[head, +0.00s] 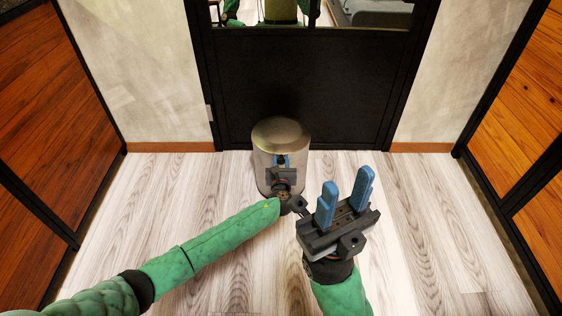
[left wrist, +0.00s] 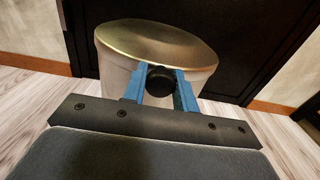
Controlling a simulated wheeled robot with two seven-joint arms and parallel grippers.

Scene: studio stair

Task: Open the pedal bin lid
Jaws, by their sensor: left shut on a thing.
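The pedal bin (head: 264,158) is a pale metallic cylinder standing on the floor against the black door. Its domed, brass-toned lid (head: 281,134) looks closed, and it also shows in the left wrist view (left wrist: 160,42). A round black knob (left wrist: 160,79) sits at the front of the bin, just below the lid's edge. My left gripper (head: 281,161) is at the bin's front; in the left wrist view its blue fingers (left wrist: 160,88) are shut on the knob from both sides. My right gripper (head: 346,197) is open and empty, to the right of the bin and nearer me. The pedal is not visible.
A black door (head: 300,85) with a glass upper part stands right behind the bin. Wood-panelled walls (head: 50,120) with black frames close in the left and right sides (head: 520,130). The pale plank floor (head: 190,190) is clear around the bin.

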